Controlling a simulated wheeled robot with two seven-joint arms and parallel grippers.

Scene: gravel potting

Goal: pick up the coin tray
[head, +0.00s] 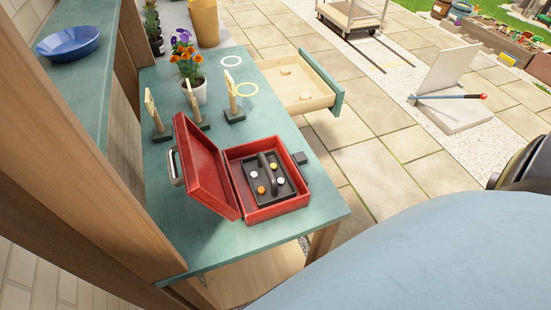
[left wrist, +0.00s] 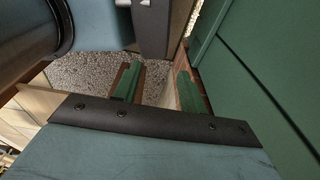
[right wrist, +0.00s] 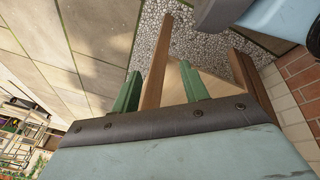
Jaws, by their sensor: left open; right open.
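The coin tray (head: 273,195) is a dark tray with a raised black handle (head: 267,172). Orange and white round pieces lie in it. It sits inside the open red cash box (head: 282,208) on the green bench, in the head view. The box's lid (head: 205,170) stands raised on its left side. My left gripper (left wrist: 160,87) shows only in the left wrist view, open, with its green fingers apart and nothing between them. My right gripper (right wrist: 160,88) shows only in the right wrist view, also open and empty. Neither wrist view shows the tray.
Behind the box on the bench (head: 310,213) stand several small wooden posts (head: 233,97) and a potted flower (head: 194,90). A drawer (head: 300,95) is pulled out on the right. A wooden upright (head: 100,140) rises at left. The bench's front right corner is clear.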

